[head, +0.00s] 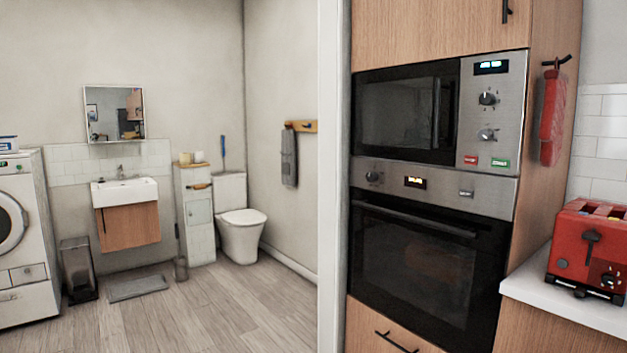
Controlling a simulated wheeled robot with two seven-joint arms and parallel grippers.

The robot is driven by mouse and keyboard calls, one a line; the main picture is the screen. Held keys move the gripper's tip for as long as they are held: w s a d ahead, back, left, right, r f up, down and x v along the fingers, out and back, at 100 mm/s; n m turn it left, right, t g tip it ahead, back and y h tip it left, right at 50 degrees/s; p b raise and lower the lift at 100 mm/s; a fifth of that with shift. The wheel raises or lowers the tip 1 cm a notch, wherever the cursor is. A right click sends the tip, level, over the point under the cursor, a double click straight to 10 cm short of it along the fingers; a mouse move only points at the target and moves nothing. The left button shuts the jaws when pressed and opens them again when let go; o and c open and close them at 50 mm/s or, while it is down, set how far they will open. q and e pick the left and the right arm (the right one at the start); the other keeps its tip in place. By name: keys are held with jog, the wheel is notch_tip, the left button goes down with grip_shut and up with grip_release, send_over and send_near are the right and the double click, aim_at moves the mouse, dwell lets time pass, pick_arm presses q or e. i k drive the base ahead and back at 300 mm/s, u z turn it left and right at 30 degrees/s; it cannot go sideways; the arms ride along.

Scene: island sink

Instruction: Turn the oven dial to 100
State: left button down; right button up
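The built-in oven (420,260) stands in a wooden cabinet right of centre in the head view, below a microwave. Its dial (373,177) is a small round knob at the left of the silver control panel. The marks around the dial are too small to read. A small lit display (415,182) sits right of the dial, and another control (466,193) is at the panel's right. The oven door looks shut, with a long bar handle (415,217) across its top. Neither of my grippers shows in the head view.
The microwave (408,112) above has two knobs of its own (488,98). A red toaster (590,250) stands on a white counter (570,305) at the right. A white wall edge (331,180) borders the cabinet's left. Bare wooden floor (215,305) lies beyond it.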

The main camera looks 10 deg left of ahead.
aim_at(370, 176)
jog(key=u, duration=1)
jog(key=i, duration=2.7)
jog(key=z, duration=0.9)
